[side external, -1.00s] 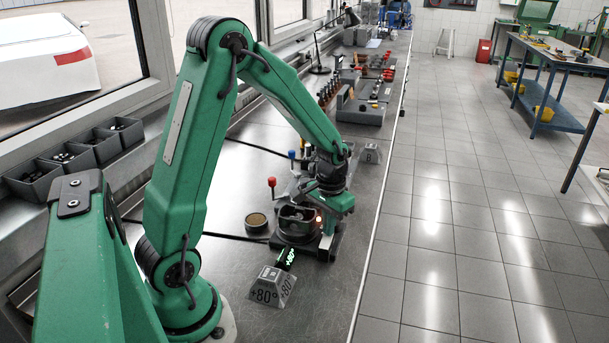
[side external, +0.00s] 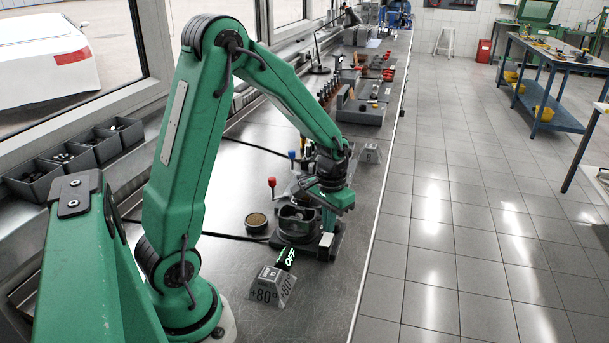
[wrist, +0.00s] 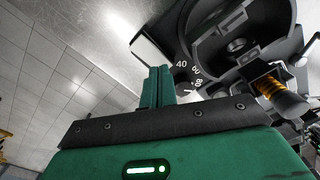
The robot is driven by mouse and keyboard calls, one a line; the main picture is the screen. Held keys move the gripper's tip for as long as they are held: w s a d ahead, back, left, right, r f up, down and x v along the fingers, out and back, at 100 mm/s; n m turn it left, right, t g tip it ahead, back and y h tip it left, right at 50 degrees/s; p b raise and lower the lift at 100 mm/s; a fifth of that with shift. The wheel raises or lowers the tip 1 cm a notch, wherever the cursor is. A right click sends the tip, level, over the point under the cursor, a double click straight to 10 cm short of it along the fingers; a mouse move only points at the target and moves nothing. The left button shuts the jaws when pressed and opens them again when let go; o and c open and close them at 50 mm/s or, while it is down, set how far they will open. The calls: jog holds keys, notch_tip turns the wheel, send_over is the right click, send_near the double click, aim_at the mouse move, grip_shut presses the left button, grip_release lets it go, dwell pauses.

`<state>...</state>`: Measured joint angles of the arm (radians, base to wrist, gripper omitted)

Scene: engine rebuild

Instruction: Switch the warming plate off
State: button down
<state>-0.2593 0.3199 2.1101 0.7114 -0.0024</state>
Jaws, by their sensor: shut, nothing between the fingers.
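The warming plate (side external: 318,252) stands on the bench with a round dark metal part (side external: 297,226) on it. In the wrist view a dial scale (wrist: 190,75) with 40, 60 and 80 shows beside the fingers. A pale, flat piece (wrist: 150,50) lies just beyond the fingertips; I cannot tell whether they touch it. My gripper (wrist: 157,72) is shut and empty, pointing down at the plate's right side. In the side view my gripper (side external: 329,222) partly hides that side.
A grey sign block (side external: 270,286) marked +80° stands in front of the plate. A small round tin (side external: 256,222) and a red-knobbed lever (side external: 272,184) are to the left. Other fixtures stand further back. The bench edge is close on the right.

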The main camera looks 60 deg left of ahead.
aim_at(328, 236)
notch_tip(328, 236, up, 6)
jog(key=shift+f, duration=0.25)
dwell(0.6)
jog(key=s+d+r+m+t, duration=0.1)
jog(key=s+d+r+t, duration=0.1)
jog(key=s+d+r, duration=0.3)
jog(key=s+d+r+m+t, duration=0.2)
jog(key=s+d+r+t, duration=0.1)
jog(key=s+r, duration=0.5)
jog(key=shift+s+d+t, duration=0.3)
jog(key=shift+s+d, duration=0.3)
jog(key=shift+d, duration=0.25)
